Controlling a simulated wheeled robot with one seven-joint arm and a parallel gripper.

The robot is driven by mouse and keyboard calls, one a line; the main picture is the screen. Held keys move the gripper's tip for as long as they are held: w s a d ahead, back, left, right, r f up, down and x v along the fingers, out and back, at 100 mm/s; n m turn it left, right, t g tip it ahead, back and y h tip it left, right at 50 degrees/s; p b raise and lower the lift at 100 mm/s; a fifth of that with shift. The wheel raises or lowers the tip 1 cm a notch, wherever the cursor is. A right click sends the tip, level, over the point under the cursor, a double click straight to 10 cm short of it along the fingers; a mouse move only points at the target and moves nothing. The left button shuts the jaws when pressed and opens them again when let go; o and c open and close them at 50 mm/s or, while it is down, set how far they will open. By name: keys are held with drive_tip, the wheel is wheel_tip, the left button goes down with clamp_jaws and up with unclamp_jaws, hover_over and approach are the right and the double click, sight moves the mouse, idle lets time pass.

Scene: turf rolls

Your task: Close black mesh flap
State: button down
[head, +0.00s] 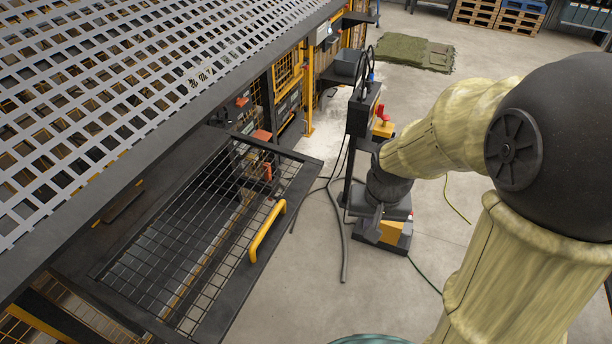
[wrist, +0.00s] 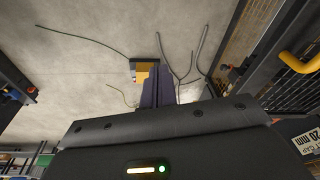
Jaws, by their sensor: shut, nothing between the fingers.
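The black mesh flap (head: 222,305) sticks out from the side of the machine in the head view, open, with a dark frame around a wire grid. A yellow bar handle (head: 267,232) sits near its outer edge. The handle also shows at the right edge of the wrist view (wrist: 300,60), with part of the flap (wrist: 292,95) below it. My gripper (wrist: 157,85) is shut and empty, pointing at the floor. In the head view my gripper (head: 372,220) is to the right of the flap, apart from the handle; its fingertips are hard to make out.
A perforated grey panel (head: 130,60) covers the machine above the flap. A yellow and black unit (head: 392,233) stands on the floor near my gripper. Dark cables (head: 333,205) lie between it and the flap. A turf piece (head: 415,52) lies farther back.

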drive_tip(key=w+a+r+m+g+p, duration=0.1)
drive_tip(key=w+a+r+m+p, duration=0.1)
drive_tip(key=w+a+r+p, duration=0.4)
wheel_tip(320, 180, up, 6)
drive_tip(key=m+g, duration=0.1)
hover_over(305, 190)
drive_tip(key=shift+s+d+f+y+p, duration=0.15)
drive_tip(key=shift+s+d+y+p, duration=0.15)
drive_tip(key=shift+s+d, duration=0.15)
drive_tip(key=shift+f, duration=0.1)
drive_tip(key=f+p, duration=0.1)
drive_tip(key=f, duration=0.3)
drive_tip(key=f+p, duration=0.2)
drive_tip(key=f, duration=0.3)
drive_tip(key=f+p, duration=0.1)
drive_tip(key=f, duration=0.3)
drive_tip(key=shift+w+a+f, duration=0.3)
drive_tip(key=shift+a+f, duration=0.1)
drive_tip(key=shift+f, duration=0.1)
